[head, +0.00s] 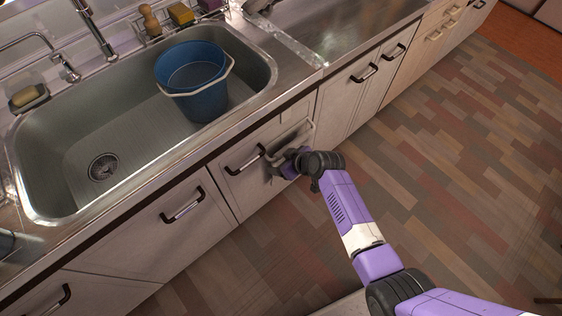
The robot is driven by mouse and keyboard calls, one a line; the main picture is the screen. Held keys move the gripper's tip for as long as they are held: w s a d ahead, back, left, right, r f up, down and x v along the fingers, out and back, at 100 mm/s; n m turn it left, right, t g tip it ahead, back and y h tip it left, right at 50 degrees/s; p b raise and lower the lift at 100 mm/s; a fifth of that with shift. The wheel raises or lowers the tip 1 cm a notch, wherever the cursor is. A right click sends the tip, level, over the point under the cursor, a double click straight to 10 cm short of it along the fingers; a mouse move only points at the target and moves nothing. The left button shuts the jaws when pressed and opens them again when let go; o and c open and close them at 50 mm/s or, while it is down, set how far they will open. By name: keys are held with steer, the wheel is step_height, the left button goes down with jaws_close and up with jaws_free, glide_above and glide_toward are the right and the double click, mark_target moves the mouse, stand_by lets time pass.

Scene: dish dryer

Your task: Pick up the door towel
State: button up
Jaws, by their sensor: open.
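A pale grey, cloth-like piece (297,136), which looks like the door towel, hangs at the front of a cabinet door (240,190) below the sink's right end. It is small in the picture and partly hidden by my gripper and wrist. My gripper (272,163) is at the lower left of this piece, close to the door front and just right of a black door handle (245,160). The jaws are open. I cannot tell whether the towel lies between the fingers or touches them.
A steel sink (100,130) holds a blue bucket (203,95). Soap (27,96), a brush (150,20) and a sponge (181,14) sit on the counter's back. Several cabinet doors with protruding handles line the front. The wood floor (450,150) at right is clear.

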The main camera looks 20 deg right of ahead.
jaws_close()
stand_by(0.4)
steer(key=r+p, duration=0.5)
steer(key=r, duration=0.1)
steer(key=r+p, duration=0.5)
steer(key=r, duration=0.1)
steer(key=shift+w+a+r, duration=0.15)
steer(key=shift+w+r, duration=0.05)
steer(key=shift+r, duration=0.1)
steer(key=shift+s+f, duration=0.1)
steer(key=shift+f, duration=0.1)
steer(key=shift+s, duration=0.15)
